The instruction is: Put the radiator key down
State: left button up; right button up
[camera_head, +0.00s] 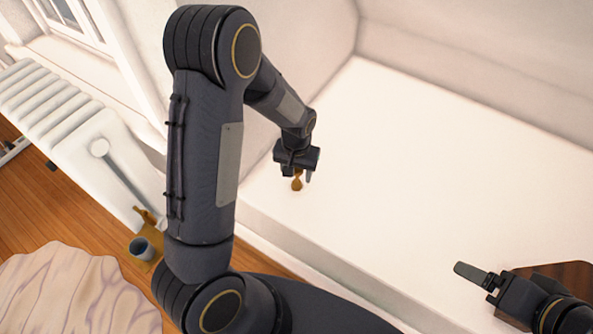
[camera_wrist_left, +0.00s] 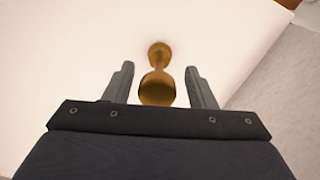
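The radiator key (camera_head: 297,184) is a small brass-coloured piece on the white surface (camera_head: 400,170), below my left gripper (camera_head: 301,172). In the left wrist view the key (camera_wrist_left: 157,88) shows a wide rounded end near the gripper and a narrow stem leading to a smaller round end. It lies between the two fingers of the left gripper (camera_wrist_left: 162,88), with a gap visible on each side, so the gripper is open around it. My right gripper (camera_head: 472,273) is at the lower right, over the white surface; its finger gap cannot be made out.
A white radiator (camera_head: 60,110) stands at the left by the window. A dark brown board (camera_head: 565,275) lies by my right gripper. The white surface between the grippers is clear.

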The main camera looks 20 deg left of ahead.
pick_arm(q)
jog(key=shift+r, duration=0.3)
notch_tip(320, 180, up, 11)
jog(key=p, duration=0.3)
jog(key=shift+f, duration=0.2)
jog(key=s+r+t+h, duration=0.2)
jog(key=s+r, duration=0.5)
jog(key=s, duration=0.3)
jog(key=s+r+t+h, duration=0.1)
jog(key=s+r+t, duration=0.2)
jog(key=s+r, duration=0.4)
jog(key=s, duration=0.3)
jog(key=shift+s+d+t+h+p, duration=0.3)
jog(key=shift+s+d+h, duration=0.05)
jog(key=shift+h, duration=0.05)
jog(key=shift+r, duration=0.15)
notch_tip(320, 180, up, 20)
jog(key=p, duration=2)
